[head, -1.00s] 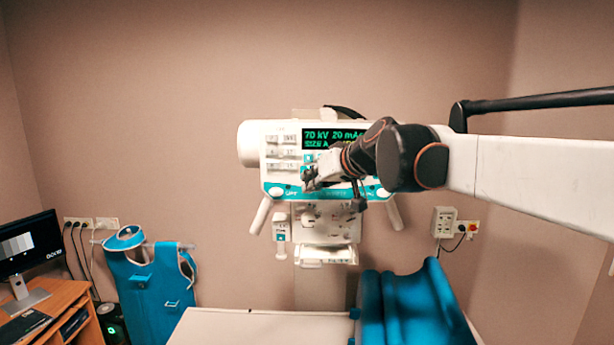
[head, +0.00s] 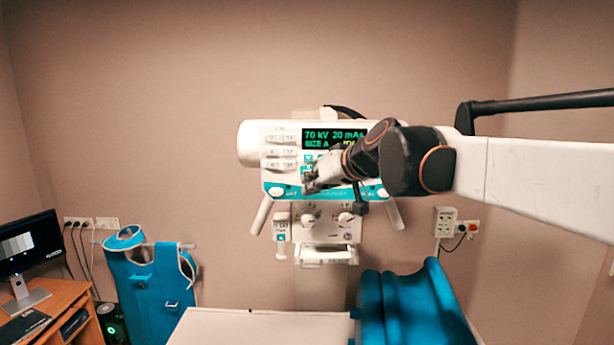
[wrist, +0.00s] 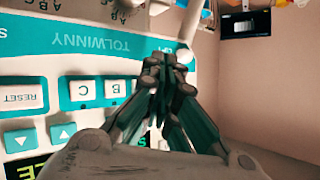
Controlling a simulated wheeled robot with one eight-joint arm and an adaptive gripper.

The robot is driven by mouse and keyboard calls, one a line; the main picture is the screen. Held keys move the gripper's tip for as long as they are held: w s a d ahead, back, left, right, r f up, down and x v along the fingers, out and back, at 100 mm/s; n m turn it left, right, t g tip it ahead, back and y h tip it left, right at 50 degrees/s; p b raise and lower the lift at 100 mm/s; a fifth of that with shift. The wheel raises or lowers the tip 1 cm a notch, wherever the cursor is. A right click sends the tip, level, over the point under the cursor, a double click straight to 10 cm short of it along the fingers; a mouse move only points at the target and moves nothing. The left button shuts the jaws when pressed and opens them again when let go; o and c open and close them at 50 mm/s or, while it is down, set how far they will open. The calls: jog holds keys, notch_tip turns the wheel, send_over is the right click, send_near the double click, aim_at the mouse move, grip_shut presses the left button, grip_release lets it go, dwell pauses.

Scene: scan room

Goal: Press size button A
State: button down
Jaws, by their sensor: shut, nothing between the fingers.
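The white and teal control panel (head: 285,128) hangs on the back wall; its green display (head: 333,138) reads 70 kV, 20 mAs and SIZE A. In the wrist view the panel is upside down, with button C (wrist: 83,90) and button B (wrist: 116,88) in a row. Button A is not visible; my fingers cover the area right of B. My gripper (wrist: 166,72) is shut and empty, its fingertips in front of the panel; whether they touch it I cannot tell. In the head view my gripper (head: 310,181) overlaps the lower middle of the panel.
The RESET button (wrist: 20,98) and arrow buttons (wrist: 62,133) lie left of my fingers. Two knobs (head: 308,219) sit below the panel. A blue apron (head: 155,280) hangs at left.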

jog(key=s, duration=0.5)
jog(key=shift+a, duration=0.1)
dwell(0.4)
jog(key=shift+s, duration=0.1)
jog(key=s+d+f+m+g+h+b, duration=0.1)
jog(key=s+d+f+b, duration=0.5)
jog(key=f, duration=1.4)
jog(key=s+d+f+m+g+h+b, duration=0.1)
jog(key=s+d+f+b, duration=0.5)
jog(key=s+f+b, duration=0.7)
jog(key=s+d+f+m+g+h+b, duration=0.1)
jog(key=s+d+f+h+b, duration=0.4)
jog(key=f+b, duration=1.2)
jog(key=s+d+f+m, duration=0.1)
jog(key=s+f, duration=0.3)
jog(key=f, duration=0.6)
jog(key=shift+s+d, duration=0.35)
jog(key=shift+d, duration=0.05)
